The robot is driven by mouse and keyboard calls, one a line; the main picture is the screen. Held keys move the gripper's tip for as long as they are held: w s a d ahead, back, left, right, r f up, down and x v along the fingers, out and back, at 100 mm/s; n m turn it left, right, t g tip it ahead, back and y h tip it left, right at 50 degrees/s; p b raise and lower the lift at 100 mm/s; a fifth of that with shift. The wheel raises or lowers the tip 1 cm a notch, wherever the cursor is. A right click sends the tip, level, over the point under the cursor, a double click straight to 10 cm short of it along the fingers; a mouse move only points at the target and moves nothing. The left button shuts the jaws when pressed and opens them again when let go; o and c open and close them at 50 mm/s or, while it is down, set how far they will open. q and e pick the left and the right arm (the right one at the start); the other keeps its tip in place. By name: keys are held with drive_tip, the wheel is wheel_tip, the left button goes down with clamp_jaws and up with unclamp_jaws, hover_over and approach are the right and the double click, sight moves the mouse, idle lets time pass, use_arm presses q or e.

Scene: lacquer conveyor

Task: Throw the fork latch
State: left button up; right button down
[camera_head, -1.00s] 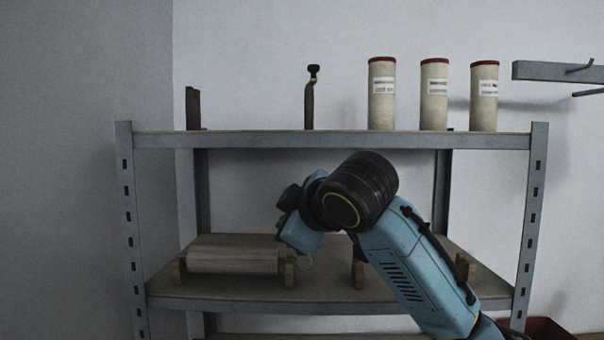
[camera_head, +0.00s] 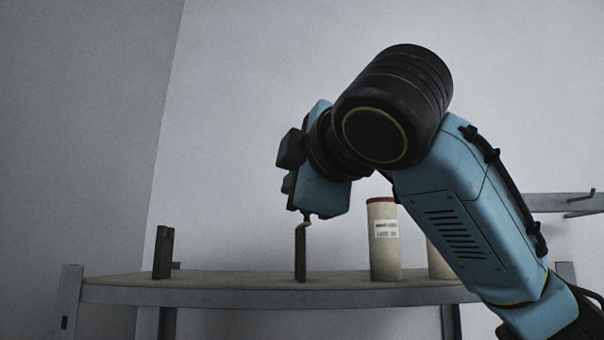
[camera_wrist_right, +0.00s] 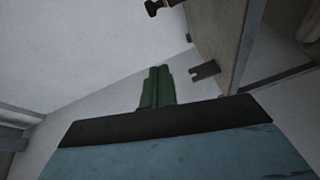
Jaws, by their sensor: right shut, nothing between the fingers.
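A dark upright post (camera_head: 300,255) stands on the top shelf, with a small yellow piece at its top. My right gripper's body covers what is above it in the head view. In the right wrist view, a dark notched plate (camera_wrist_right: 205,72) juts from the shelf board, and a dark knob-like end (camera_wrist_right: 160,7) shows at the top edge. My right gripper's green fingers (camera_wrist_right: 158,88) are shut and empty, apart from the notched plate. My left gripper is not in view.
A cream tube with a red cap (camera_head: 383,240) stands just right of the post, and another (camera_head: 439,262) is partly behind my right arm. The top shelf (camera_head: 230,283) is clear between the two posts. A grey wall rail with a hook (camera_head: 570,203) is at the right.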

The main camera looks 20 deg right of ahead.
drive_tip(key=w+d+f+p, duration=0.1)
drive_tip(key=w+d+p, duration=0.2)
drive_tip(key=w, duration=0.5)
drive_tip(key=shift+f, duration=0.1)
drive_tip(key=shift+s+d, duration=0.1)
drive_tip(key=shift+d, duration=0.2)
